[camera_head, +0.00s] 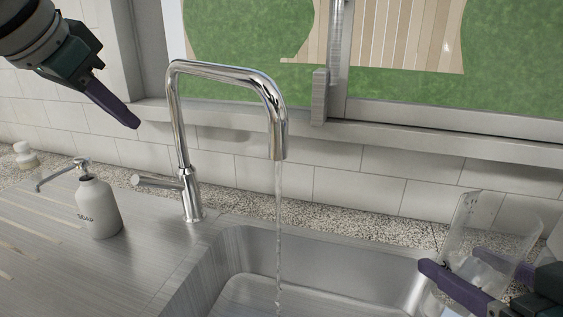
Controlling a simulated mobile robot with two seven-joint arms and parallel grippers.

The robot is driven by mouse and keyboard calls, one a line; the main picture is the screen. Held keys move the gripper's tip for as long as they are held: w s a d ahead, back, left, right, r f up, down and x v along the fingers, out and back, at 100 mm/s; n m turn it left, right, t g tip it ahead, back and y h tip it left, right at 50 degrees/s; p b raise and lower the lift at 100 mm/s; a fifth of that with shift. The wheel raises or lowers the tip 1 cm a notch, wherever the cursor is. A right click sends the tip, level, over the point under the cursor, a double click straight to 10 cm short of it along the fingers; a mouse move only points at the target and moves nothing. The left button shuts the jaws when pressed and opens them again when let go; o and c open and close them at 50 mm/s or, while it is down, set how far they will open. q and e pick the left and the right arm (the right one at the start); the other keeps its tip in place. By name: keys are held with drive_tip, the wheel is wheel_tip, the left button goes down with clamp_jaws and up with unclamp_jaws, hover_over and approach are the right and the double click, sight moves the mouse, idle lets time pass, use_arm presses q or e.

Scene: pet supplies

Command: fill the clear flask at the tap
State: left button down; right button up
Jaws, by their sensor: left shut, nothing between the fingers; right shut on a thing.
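The chrome tap (275,105) stands behind the sink, and a thin stream of water (279,220) runs from its spout into the basin. The clear flask (468,215) is at the right, above the sink's right side and apart from the stream. My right gripper (452,262) is shut on the clear flask and holds it tilted. Part of the flask is hidden behind the fingers. The amount of water in it cannot be told. My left gripper (130,120) is shut and empty at the upper left, left of the tap.
A white soap dispenser (98,208) stands on the steel drainboard left of the tap. The tap's side lever (150,181) points left. The sink basin (330,255) lies below the spout. A tiled wall and window are behind.

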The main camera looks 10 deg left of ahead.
drive_tip(key=shift+d, duration=0.15)
use_arm(q)
hover_over(151, 178)
drive_tip(key=w+d, duration=0.1)
drive_tip(key=w, duration=0.2)
wheel_tip(151, 178, down, 7)
use_arm(e)
drive_tip(key=shift+f, duration=0.15)
use_arm(q)
drive_tip(key=shift+s+a+f+p, duration=0.15)
drive_tip(key=shift+s+a+f, duration=0.05)
drive_tip(key=shift+s+f, duration=0.35)
drive_tip(key=shift+s+a+f+p, duration=0.15)
drive_tip(key=shift+s+f, duration=0.25)
drive_tip(key=shift+s, duration=0.15)
use_arm(e)
drive_tip(key=shift+r, duration=0.45)
use_arm(q)
drive_tip(key=shift+s+a+f, duration=0.15)
drive_tip(key=shift+s+f, duration=0.2)
drive_tip(key=shift+f, duration=0.25)
use_arm(e)
drive_tip(key=shift+r, duration=0.1)
